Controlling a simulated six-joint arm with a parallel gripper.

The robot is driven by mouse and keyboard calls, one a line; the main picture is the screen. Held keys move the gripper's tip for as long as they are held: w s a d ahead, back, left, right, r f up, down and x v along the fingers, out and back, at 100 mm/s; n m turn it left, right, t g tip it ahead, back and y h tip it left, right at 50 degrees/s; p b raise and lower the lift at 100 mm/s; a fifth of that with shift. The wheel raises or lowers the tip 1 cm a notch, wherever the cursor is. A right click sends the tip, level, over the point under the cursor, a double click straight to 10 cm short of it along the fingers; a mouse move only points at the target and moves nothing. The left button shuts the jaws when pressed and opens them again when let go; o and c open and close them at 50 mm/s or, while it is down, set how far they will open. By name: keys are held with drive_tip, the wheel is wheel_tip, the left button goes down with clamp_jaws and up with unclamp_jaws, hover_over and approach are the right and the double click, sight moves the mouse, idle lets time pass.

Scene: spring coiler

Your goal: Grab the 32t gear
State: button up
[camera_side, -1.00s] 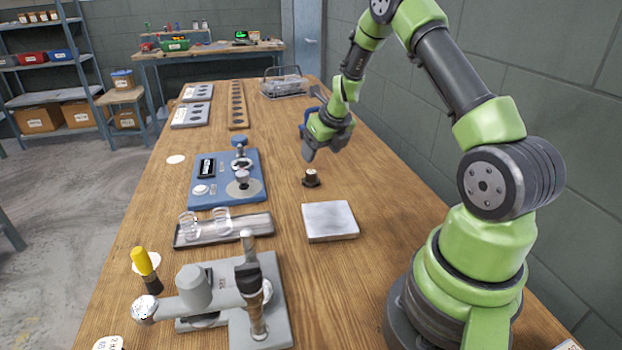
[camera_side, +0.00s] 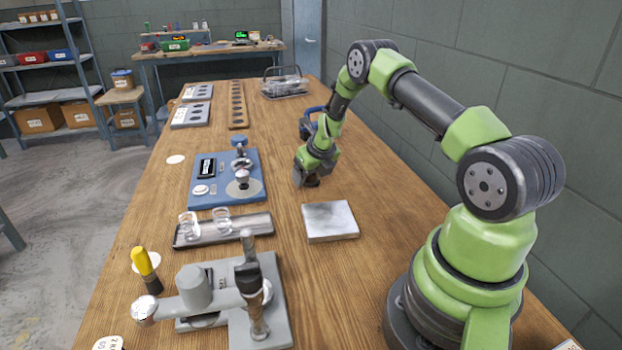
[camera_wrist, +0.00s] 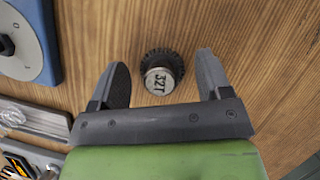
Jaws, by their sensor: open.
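The 32t gear (camera_wrist: 161,73) stands on the wooden table in the wrist view, a dark toothed ring under a pale hub marked "32T". My gripper (camera_wrist: 163,80) is open, with one finger on each side of the gear and a gap to each. In the side view, my gripper (camera_side: 307,179) is low over the table. The gear (camera_side: 313,183) is mostly hidden behind it there, with only a dark part showing.
A silver metal plate (camera_side: 330,221) lies in front of the gripper. A blue base with fixtures (camera_side: 215,190) is to the left. A tray with clear rings (camera_side: 222,233) and a grey coiling device (camera_side: 235,299) stand nearer. Bare table lies around the gear.

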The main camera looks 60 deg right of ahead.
drive_tip(key=shift+r, duration=0.1)
drive_tip(key=c, duration=1.1)
